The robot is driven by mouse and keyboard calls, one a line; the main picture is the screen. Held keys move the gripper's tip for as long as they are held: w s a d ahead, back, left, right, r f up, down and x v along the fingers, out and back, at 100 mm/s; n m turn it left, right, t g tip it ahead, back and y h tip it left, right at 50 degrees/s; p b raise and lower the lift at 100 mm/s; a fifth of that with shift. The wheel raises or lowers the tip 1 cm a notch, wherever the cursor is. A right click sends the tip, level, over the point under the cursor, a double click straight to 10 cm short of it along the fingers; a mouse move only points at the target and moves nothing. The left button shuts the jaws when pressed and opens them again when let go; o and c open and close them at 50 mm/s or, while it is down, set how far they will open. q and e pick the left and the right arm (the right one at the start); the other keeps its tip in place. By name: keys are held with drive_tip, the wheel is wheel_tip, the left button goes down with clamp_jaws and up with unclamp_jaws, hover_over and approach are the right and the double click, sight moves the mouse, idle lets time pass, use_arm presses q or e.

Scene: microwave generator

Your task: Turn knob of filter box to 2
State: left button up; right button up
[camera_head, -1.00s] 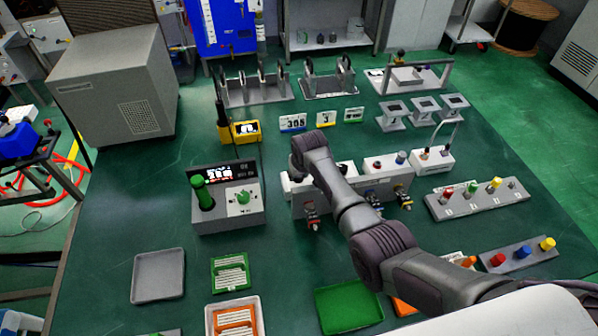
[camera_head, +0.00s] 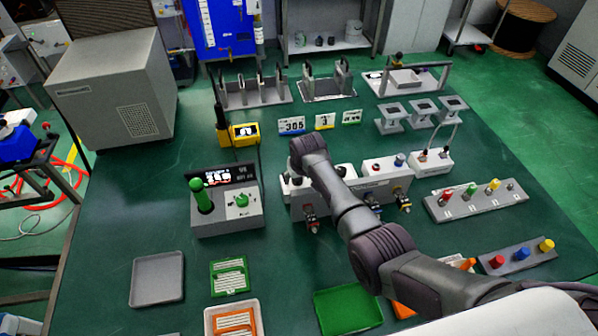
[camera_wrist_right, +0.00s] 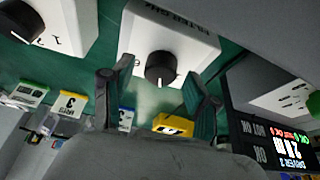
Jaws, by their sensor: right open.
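The filter box (camera_wrist_right: 185,30) is a white box with "FILTER GHz" lettering in the right wrist view. Its round black knob (camera_wrist_right: 160,67) has a white pointer line toward the bottom of that picture; I cannot read the number it points at. My right gripper (camera_wrist_right: 157,88) is open, with one finger to each side of the knob in the picture. I cannot tell whether either finger touches it. In the head view the filter box (camera_head: 289,188) stands at the left of the row of white boxes, partly hidden behind my right wrist. My left gripper is not in view.
Another white box with a black knob (camera_wrist_right: 22,22) stands beside the filter box. A grey console (camera_head: 228,212) with a lit display and green handle stands to the left in the head view. Number cards (camera_head: 292,124) stand behind. Trays (camera_head: 157,278) lie in front.

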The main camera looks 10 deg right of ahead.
drive_tip(key=v, duration=1.1)
drive_tip(key=shift+r, duration=0.4)
drive_tip(key=shift+s, duration=0.1)
